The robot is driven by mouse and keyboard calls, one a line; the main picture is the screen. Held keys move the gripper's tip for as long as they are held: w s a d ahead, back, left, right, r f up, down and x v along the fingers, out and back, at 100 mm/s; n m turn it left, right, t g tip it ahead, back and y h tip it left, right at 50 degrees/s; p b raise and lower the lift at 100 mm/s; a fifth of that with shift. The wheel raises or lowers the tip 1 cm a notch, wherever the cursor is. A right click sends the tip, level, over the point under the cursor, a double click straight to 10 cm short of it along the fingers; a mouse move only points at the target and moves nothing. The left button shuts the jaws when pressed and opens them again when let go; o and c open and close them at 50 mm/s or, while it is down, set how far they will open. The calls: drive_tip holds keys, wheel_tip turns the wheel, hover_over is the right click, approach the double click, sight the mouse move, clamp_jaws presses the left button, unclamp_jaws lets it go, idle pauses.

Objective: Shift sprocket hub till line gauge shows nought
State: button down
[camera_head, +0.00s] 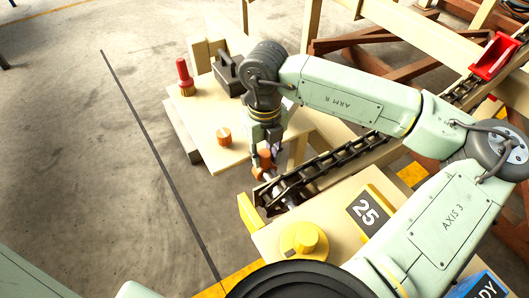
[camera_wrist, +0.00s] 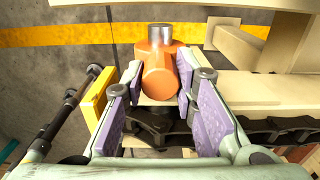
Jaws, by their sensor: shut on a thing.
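An orange sprocket hub (camera_head: 264,166) with a silver shaft end sits at the near end of the dark chain track (camera_head: 318,172). In the wrist view the hub (camera_wrist: 160,75) lies between the lilac-padded fingers. My gripper (camera_head: 261,160) points down and is shut on the hub; the fingers (camera_wrist: 160,88) press on both its sides. The underside of the hub is hidden.
A pale side table (camera_head: 205,150) holds a red-handled brush (camera_head: 184,76), a dark toolbox (camera_head: 228,73) and an orange cylinder (camera_head: 224,136). A yellow round knob (camera_head: 303,240) stands near the gauge. A red bracket (camera_head: 494,57) is on the far track. Open floor lies left.

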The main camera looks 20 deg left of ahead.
idle(0.3)
drive_tip(key=shift+s+d+f+b, duration=0.15)
drive_tip(key=shift+d+f+b, duration=0.15)
drive_tip(key=shift+b, duration=0.6)
drive_tip(key=shift+s+d+r, duration=0.1)
drive_tip(key=shift+r, duration=0.2)
drive_tip(key=c, duration=1.3)
unclamp_jaws()
wheel_tip(320, 180, up, 12)
drive_tip(key=shift+s, duration=0.1)
